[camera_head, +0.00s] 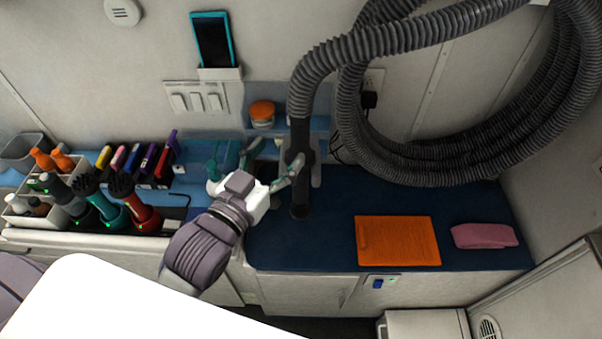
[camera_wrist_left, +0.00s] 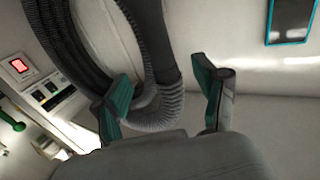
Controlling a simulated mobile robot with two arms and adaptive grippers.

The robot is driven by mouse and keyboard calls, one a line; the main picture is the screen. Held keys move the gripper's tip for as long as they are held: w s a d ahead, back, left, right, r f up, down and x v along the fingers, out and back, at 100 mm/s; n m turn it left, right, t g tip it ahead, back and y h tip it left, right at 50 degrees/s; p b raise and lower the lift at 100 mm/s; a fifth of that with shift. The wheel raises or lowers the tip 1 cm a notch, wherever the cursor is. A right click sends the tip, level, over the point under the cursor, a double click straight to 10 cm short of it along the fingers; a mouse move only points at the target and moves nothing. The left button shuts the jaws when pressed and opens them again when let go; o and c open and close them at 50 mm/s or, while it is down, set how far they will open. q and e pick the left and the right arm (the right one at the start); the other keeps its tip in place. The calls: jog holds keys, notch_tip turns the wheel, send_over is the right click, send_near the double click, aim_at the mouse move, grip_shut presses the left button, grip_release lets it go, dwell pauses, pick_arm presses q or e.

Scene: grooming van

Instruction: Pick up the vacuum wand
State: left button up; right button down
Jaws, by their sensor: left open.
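The vacuum wand (camera_head: 299,185) is a dark, straight tube standing upright over the blue counter, with a ribbed grey hose (camera_head: 360,45) joined to its top. My left gripper (camera_head: 272,160) is open just to the left of the wand, with one finger close to or touching it; I cannot tell which. In the left wrist view, the open teal-padded fingers of my left gripper (camera_wrist_left: 165,88) show with the ribbed hose (camera_wrist_left: 158,108) beyond the gap between them. The wand's lower part is partly hidden by a finger in the head view. My right gripper is not in view.
The blue counter (camera_head: 330,250) holds an orange mat (camera_head: 397,241) and a pink folded towel (camera_head: 484,236). Bottles, dryers (camera_head: 138,206) and colored tools crowd the left side. An orange-lidded jar (camera_head: 262,113) sits behind the gripper. Coiled hose hangs at the right.

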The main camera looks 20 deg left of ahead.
aim_at(295, 132)
pick_arm(q)
jog(key=w, duration=0.1)
jog(key=w+p, duration=0.1)
jog(key=w, duration=0.1)
jog(key=shift+w+d, duration=0.2)
jog(key=shift+d, duration=0.05)
jog(key=shift+w+d+r+p, duration=0.15)
jog(key=shift+w+r+p, duration=0.05)
jog(key=shift+w+p, duration=0.3)
jog(key=w, duration=0.1)
jog(key=w+p, duration=0.2)
jog(key=shift+w+d, duration=0.25)
jog(key=shift+d, duration=0.05)
jog(key=shift+w+d+f, duration=0.1)
jog(key=shift+w+f, duration=0.1)
jog(key=shift+w, duration=0.25)
jog(key=shift+s, duration=0.15)
jog(key=shift+c, duration=1.4)
jog(key=shift+r, duration=0.1)
grip_shut()
